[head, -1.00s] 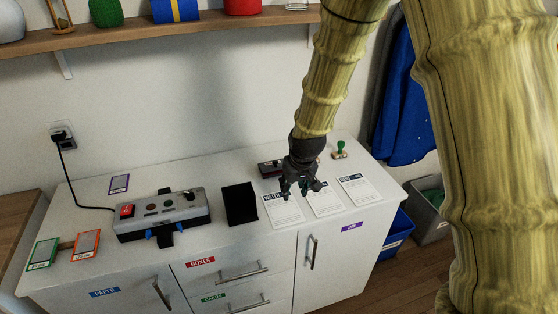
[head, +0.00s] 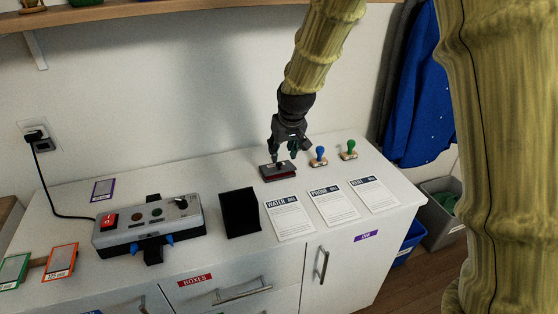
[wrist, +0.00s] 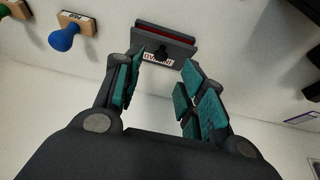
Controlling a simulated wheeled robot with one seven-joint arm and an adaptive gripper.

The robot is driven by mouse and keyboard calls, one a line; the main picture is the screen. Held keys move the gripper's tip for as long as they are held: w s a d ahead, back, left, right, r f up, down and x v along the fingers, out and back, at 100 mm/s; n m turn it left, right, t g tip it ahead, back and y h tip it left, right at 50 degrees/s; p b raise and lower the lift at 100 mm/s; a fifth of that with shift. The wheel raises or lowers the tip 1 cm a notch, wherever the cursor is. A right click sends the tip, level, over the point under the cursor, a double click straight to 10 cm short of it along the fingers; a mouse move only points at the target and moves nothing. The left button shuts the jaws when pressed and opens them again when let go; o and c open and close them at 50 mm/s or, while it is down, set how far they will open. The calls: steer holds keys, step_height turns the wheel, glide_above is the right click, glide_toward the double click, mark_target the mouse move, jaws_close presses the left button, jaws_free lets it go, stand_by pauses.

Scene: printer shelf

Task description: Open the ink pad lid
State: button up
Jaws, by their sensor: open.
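The ink pad (head: 279,172) is a dark flat case on the counter, behind the white cards. A red band shows along its edge, between two dark parts. In the wrist view the ink pad (wrist: 178,36) lies just beyond my fingertips, with a pale label and a small dark knob on it. My gripper (head: 285,157) points down at the ink pad. In the wrist view my gripper (wrist: 163,62) is open, with teal finger pads either side of the knob and nothing held. I cannot tell whether a finger touches the lid.
A blue-handled stamp (head: 319,156) and a green-handled stamp (head: 349,150) stand right of the ink pad. Several white cards, including the water card (head: 289,219), lie in front.

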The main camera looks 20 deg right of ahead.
mark_target(279, 163)
steer(key=shift+x, duration=3.05)
jaws_close()
